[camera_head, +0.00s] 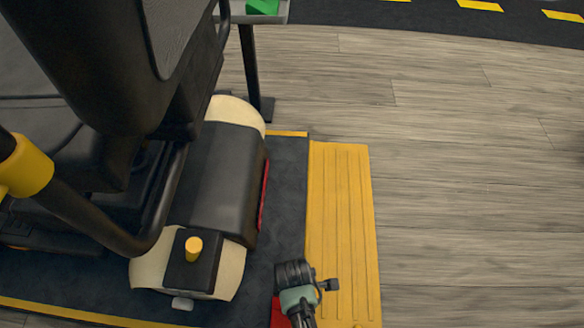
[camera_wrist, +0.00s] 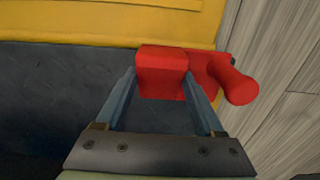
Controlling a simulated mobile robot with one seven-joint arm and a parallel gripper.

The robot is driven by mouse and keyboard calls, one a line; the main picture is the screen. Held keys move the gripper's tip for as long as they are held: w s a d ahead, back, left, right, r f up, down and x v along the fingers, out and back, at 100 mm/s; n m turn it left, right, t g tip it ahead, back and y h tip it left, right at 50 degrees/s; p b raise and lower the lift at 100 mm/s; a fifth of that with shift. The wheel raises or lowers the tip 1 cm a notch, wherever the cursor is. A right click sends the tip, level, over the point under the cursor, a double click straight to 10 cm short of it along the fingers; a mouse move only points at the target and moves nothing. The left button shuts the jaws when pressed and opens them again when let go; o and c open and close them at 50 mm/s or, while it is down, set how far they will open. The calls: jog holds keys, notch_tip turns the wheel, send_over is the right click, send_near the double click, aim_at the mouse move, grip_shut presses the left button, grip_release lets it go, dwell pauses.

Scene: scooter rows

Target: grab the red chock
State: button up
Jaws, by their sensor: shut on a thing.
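The red chock (camera_wrist: 163,72) shows in the wrist view as a red block with a rounded peg at its right. It lies on the dark mat beside the yellow ramp strip. My gripper (camera_wrist: 163,88) has its two fingers on either side of the red block and is shut on it. In the head view my gripper (camera_head: 296,290) is at the bottom, over the mat's edge by the yellow strip. A part of the red chock (camera_head: 279,313) shows there just left of it; the rest is hidden by my arm.
A dark scooter with a cream and grey rear housing (camera_head: 215,175) stands on the dark mat (camera_head: 285,215) to the left. The yellow ramp strip (camera_head: 342,225) borders the mat. A small table with a green thing (camera_head: 262,6) stands at the top. The wooden floor at right is clear.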

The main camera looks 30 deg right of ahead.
grip_shut()
jog(key=shift+r, duration=0.1)
